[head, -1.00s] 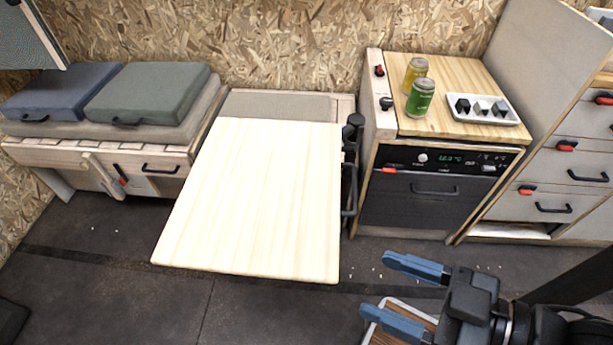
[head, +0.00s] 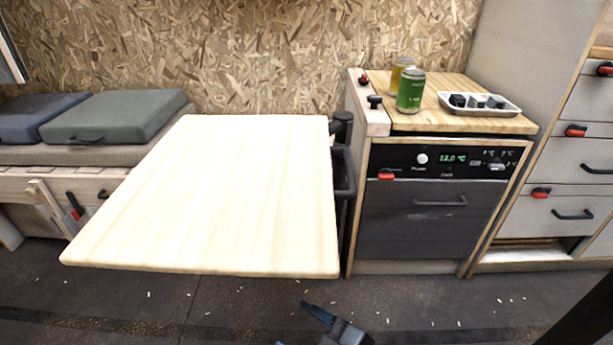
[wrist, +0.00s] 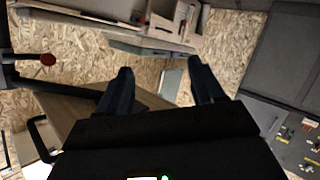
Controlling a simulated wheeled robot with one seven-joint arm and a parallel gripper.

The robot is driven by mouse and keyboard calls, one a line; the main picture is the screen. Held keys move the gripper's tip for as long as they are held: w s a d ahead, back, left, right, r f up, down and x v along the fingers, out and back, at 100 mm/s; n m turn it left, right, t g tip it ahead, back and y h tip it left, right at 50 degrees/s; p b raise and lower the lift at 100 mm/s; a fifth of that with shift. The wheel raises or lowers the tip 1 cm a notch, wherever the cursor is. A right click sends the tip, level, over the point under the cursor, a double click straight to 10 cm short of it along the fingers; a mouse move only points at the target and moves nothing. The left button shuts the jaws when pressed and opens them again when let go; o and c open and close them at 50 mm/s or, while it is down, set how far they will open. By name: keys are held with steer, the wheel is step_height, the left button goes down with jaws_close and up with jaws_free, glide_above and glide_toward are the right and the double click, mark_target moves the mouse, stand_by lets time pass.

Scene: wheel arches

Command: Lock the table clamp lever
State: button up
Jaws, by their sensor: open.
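The pale wooden table (head: 210,200) stands in the middle of the head view, its top flat. A black clamp fitting (head: 341,124) sits at its far right corner, with a dark bar (head: 345,178) along the right edge. In the wrist view a black arm with a red knob (wrist: 47,59) shows at the left; it looks like the clamp lever, but I cannot tell its setting. My gripper (head: 301,328) is at the bottom of the head view, in front of the table and partly cut off. In the wrist view my gripper (wrist: 160,72) is open and empty, apart from the knob.
The oven cabinet (head: 430,200) stands close to the table's right, with cans (head: 411,92) and a white tray (head: 480,104) on top. Drawers (head: 560,160) are farther right. A bench with cushions (head: 115,118) is at left.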

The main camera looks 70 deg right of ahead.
steer(key=w+d+r+m+g+h, duration=0.1)
steer(key=w+d+h, duration=0.3)
steer(key=d, duration=0.8)
steer(key=w+d+r+m+g+h, duration=0.1)
steer(key=w+d+r+g+h, duration=0.2)
steer(key=d, duration=1)
steer(key=w+d+r+m+g+h, duration=0.1)
steer(key=w+d+r+g+h, duration=0.1)
steer(key=w+d+h, duration=0.3)
steer(key=shift+w+d+r+g+b, duration=0.15)
steer(key=shift+w+d, duration=0.45)
steer(key=shift+d, duration=0.6)
steer(key=shift+w+d+r+g+b, duration=0.1)
steer(key=shift+w+d+r, duration=0.1)
steer(key=shift+w+d, duration=0.75)
steer(key=shift+w+d+r+g+b, duration=0.1)
steer(key=shift+w+d+r+g, duration=0.15)
steer(key=shift+d, duration=1.25)
steer(key=shift+c, duration=0.2)
jaws_close()
